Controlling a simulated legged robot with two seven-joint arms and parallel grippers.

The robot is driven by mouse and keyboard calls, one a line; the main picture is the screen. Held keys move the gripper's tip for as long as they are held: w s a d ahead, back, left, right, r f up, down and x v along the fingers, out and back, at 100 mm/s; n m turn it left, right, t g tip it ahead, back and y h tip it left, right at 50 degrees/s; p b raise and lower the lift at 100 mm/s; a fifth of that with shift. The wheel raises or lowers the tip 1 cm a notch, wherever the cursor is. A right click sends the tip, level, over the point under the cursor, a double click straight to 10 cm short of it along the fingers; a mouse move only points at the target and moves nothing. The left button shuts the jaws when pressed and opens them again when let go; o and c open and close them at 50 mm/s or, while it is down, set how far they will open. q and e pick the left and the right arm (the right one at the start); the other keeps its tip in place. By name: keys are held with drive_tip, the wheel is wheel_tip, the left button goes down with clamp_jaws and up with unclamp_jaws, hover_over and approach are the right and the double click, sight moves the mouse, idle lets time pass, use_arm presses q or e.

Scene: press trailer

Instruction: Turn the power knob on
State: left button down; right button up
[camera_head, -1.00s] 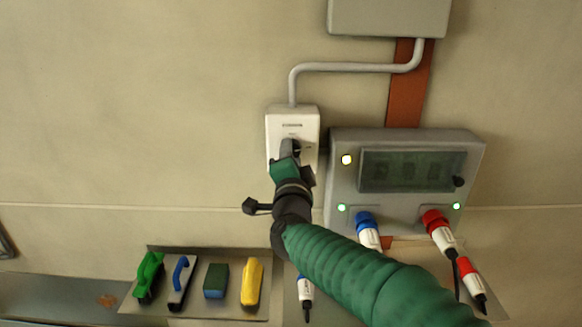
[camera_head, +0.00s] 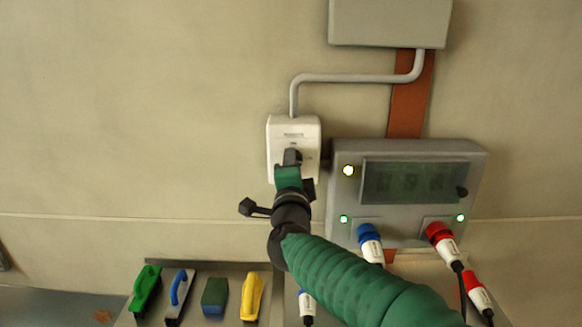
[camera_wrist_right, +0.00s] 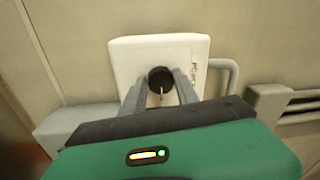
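The power knob (camera_wrist_right: 161,80) is a round black knob with a thin pale mark, on the front of a white box (camera_head: 283,128) on the wall. The white box also shows in the right wrist view (camera_wrist_right: 128,52). My right gripper (camera_wrist_right: 160,75) points at the box, with one grey finger on each side of the knob. A narrow gap seems to show between fingers and knob, so I see no firm grip. In the head view my right gripper (camera_head: 291,160) covers much of the box's lower half. My left gripper is not in view.
A grey panel (camera_head: 400,150) with lit lamps and a dark window stands right of the box. A conduit (camera_head: 345,78) leads to an upper grey box (camera_head: 388,20). Several brushes and sponges lie lower left.

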drive_tip(key=o, duration=0.4)
drive_tip(key=shift+d+f, duration=0.1)
drive_tip(key=shift+o, duration=0.2)
drive_tip(key=s+f+b, duration=0.1)
drive_tip(key=s+b, duration=0.1)
drive_tip(key=s, duration=1.4)
drive_tip(key=shift+s+f, duration=0.15)
drive_tip(key=shift+s, duration=0.2)
drive_tip(key=shift+w, duration=0.1)
drive_tip(key=d+f+n+g+y+p, duration=0.1)
drive_tip(key=d+f+n+g, duration=0.3)
drive_tip(key=f, duration=0.6)
drive_tip(key=d+f+n+g+y+p, duration=0.1)
drive_tip(key=d+f+n+g+p, duration=0.15)
drive_tip(key=f+n, duration=0.5)
drive_tip(key=s+d+f+n+g+h, duration=0.1)
drive_tip(key=s+d+f+n+g, duration=0.1)
drive_tip(key=s+d+f+g, duration=0.3)
drive_tip(key=s+d+f+n+g+h+p, duration=0.1)
drive_tip(key=s+d+f+g, duration=0.3)
drive_tip(key=s+d+f, duration=0.4)
drive_tip(key=s+f+n, duration=0.1)
drive_tip(key=s+f, duration=0.4)
drive_tip(key=f, duration=0.1)
drive_tip(key=shift+d+f+g, duration=0.15)
drive_tip(key=shift+d+g, duration=0.15)
drive_tip(key=shift+g, duration=0.05)
